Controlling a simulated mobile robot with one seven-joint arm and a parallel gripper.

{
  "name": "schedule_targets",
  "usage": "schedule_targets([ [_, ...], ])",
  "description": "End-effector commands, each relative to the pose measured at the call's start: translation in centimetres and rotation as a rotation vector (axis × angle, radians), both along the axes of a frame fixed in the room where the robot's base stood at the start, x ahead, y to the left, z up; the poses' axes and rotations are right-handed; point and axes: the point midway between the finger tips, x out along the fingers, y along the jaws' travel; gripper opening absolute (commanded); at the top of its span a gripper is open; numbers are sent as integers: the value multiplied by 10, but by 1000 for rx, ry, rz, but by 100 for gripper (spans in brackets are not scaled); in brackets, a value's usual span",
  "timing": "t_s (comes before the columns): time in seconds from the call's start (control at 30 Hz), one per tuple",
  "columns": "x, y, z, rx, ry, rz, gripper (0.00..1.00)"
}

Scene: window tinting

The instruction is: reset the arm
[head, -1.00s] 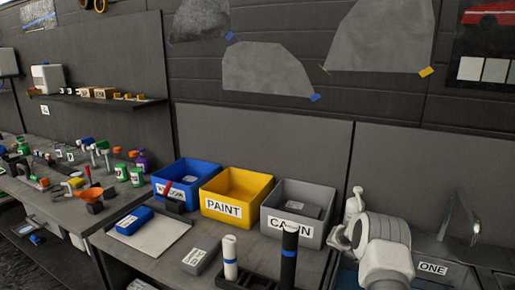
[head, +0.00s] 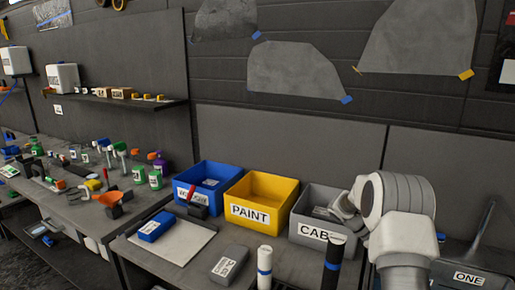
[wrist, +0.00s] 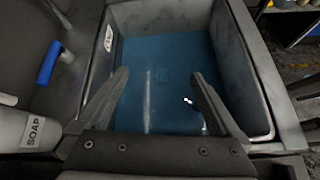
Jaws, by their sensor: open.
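My arm (head: 400,215) rises at the right of the head view, in front of the grey bin. The fingers of my gripper cannot be made out there. In the wrist view my gripper (wrist: 159,78) is open, its two dark fingers wide apart with nothing between them. It is over a grey basin (wrist: 240,60) with blue water (wrist: 165,60) in it. I cannot tell how high above the water the fingertips are.
A soap bottle (wrist: 35,130) and a blue-handled tool (wrist: 48,63) are left of the basin. In the head view, a blue bin (head: 207,186), yellow paint bin (head: 250,212) and grey bin (head: 309,233) stand along the bench. Dark and white rolls stand before them.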

Motion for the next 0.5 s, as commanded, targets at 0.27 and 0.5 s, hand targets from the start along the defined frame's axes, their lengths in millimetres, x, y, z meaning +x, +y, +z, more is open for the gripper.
schedule_targets([
  [0.27, -27, 55, 78, 93, -253, -76, 100],
  [0.5, -64, 104, 127, 191, -463, -157, 100],
])
